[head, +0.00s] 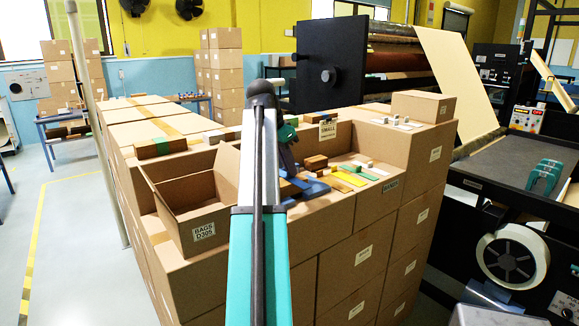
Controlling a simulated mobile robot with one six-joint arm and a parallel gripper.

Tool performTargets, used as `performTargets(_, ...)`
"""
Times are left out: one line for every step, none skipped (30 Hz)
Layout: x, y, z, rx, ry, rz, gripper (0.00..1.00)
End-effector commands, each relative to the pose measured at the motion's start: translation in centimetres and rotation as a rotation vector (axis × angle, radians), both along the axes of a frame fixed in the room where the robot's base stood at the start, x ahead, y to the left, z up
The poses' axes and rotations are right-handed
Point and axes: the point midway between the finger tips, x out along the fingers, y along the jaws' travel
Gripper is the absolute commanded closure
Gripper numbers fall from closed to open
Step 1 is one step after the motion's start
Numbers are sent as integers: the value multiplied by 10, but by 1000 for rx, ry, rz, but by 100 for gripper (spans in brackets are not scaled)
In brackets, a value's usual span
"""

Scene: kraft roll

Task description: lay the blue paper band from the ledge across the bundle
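Several flat coloured paper bands lie on the cardboard ledge (342,207) marked "BANDS": yellow (349,179), green (364,173) and blue. The blue band (316,188) is at the left end of this row, partly hidden by my arm. A brown block (316,162), which may be the bundle, sits just behind the bands near the "SMALL" sign. My gripper (290,170) hangs down behind my raised arm, close to the blue band and left of the brown block. Its fingertips are small and partly hidden. I cannot tell whether it touches the band.
An open carton marked "BAGS" (203,234) stands left of my arm. Another brown block with a green band (160,147) lies on the boxes behind it. A large roll machine (335,65) rises behind.

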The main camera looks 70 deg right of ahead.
Motion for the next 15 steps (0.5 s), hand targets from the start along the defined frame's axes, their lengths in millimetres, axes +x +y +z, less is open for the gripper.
performTargets(0,0,0,0,0,0,85)
performTargets(0,0,0,0,0,0,80)
performTargets(0,0,0,0,0,0,76)
performTargets(0,0,0,0,0,0,76)
performTargets(0,0,0,0,0,0,76)
performTargets(0,0,0,0,0,0,76)
performTargets(0,0,0,0,0,0,76)
performTargets(0,0,0,0,0,0,76)
performTargets(0,0,0,0,0,0,76)
performTargets(0,0,0,0,0,0,76)
performTargets(0,0,0,0,0,0,76)
performTargets(0,0,1,0,0,0,76)
performTargets(0,0,1,0,0,0,76)
performTargets(0,0,2,0,-1,0,76)
performTargets(0,0,3,0,-1,0,76)
